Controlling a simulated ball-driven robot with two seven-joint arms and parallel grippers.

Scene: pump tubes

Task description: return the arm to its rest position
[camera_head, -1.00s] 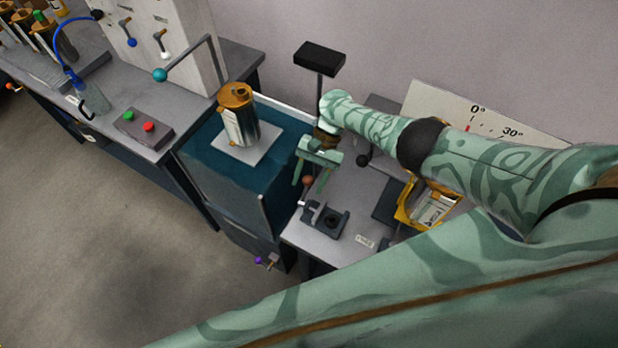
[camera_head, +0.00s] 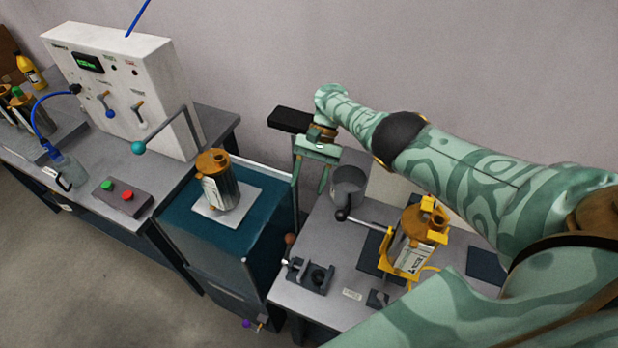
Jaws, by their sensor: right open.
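My right arm comes in from the right in green camouflage pattern. My right gripper (camera_head: 310,180) is open and empty, fingers pointing down above the back left part of the right-hand table. It hangs left of a grey cylindrical cup (camera_head: 349,184) and right of the teal cabinet; I cannot tell its exact height. A second green camouflage arm part crosses the bottom right corner; it shows no gripper. My left gripper is not in view.
A brass-topped canister (camera_head: 222,190) stands on a white plate on the teal cabinet (camera_head: 185,232). A yellow-framed canister (camera_head: 412,235) and a dark fixture (camera_head: 308,275) are on the right table. A black block (camera_head: 290,119) on a post stands behind the gripper. A white control panel (camera_head: 115,85) is at left.

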